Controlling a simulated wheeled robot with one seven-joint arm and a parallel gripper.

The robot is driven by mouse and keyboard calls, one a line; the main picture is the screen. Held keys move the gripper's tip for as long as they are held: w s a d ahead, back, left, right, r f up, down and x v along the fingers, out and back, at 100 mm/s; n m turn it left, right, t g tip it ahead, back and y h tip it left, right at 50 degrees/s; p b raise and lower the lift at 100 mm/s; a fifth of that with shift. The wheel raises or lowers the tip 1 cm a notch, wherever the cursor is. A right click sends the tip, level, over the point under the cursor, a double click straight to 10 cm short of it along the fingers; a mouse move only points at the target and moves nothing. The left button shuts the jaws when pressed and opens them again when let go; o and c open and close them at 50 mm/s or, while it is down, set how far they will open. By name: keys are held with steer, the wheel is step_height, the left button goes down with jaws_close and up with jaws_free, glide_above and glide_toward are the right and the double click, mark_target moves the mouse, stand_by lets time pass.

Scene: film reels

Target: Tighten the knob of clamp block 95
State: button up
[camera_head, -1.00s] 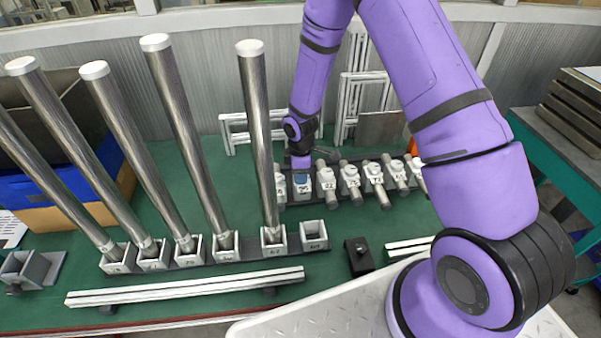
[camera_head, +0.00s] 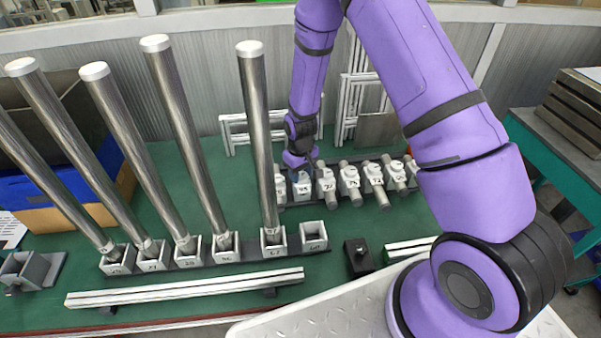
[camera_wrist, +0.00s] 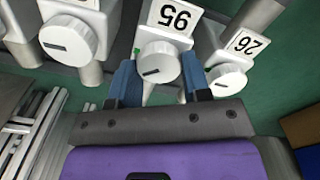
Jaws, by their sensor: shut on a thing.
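Clamp block 95 (camera_head: 303,187) stands near the left end of the row of clamp blocks on the green table. In the wrist view its number plate (camera_wrist: 171,16) appears upside down, and its white round knob (camera_wrist: 157,66) has a dark, slightly tilted slot. My gripper (camera_wrist: 160,74) has one blue finger on each side of this knob and is shut on it. In the head view the fingers are mostly hidden behind the block and my wrist. A small green spot shows beside the knob.
Clamp block 26 (camera_wrist: 229,62) stands close on the right in the wrist view, and another block's knob (camera_wrist: 68,41) is on the left. Tall steel tubes (camera_head: 260,140) stand in sockets left of my wrist. White frames (camera_head: 360,95) stand behind the row.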

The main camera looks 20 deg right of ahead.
mark_target(301, 174)
steer(key=m, duration=0.4)
steer(key=shift+m, duration=0.3)
steer(key=shift+d+m, duration=0.1)
steer(key=shift+m, duration=1.8)
steer(key=o, duration=0.9)
step_height(301, 174, up, 11)
steer(key=shift+f, duration=0.1)
